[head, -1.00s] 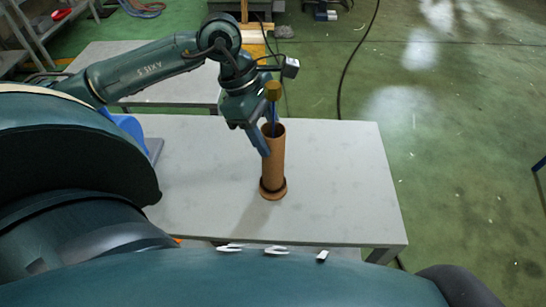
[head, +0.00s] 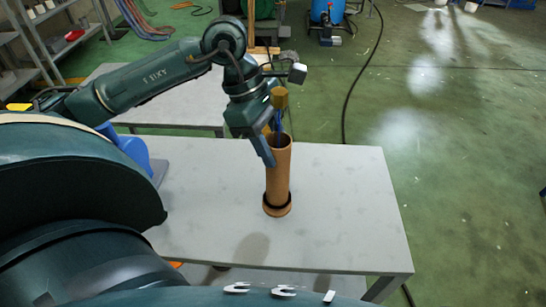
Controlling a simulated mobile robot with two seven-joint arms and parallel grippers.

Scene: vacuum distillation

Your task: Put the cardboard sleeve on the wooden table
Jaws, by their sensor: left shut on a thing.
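The cardboard sleeve (head: 280,175) is a tall brown tube, upright, with a dark ring near its wider base. My left gripper (head: 271,148) is shut on its upper rim, with one finger outside the left of the wall and the other partly hidden at the mouth. The sleeve is over the grey table (head: 345,215), and a soft shadow lies apart from its base, so it seems to hang above the top. A wooden surface (head: 264,50) shows behind the arm, mostly hidden; I cannot tell whether it is the wooden table. My right gripper is not in view.
Another pale table (head: 150,112) stands behind the grey one. A blue object (head: 132,150) is at the grey table's left, partly hidden by my body. Shelves (head: 55,40) stand at the far left. A black cable (head: 350,90) crosses the open green floor (head: 460,170) on the right.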

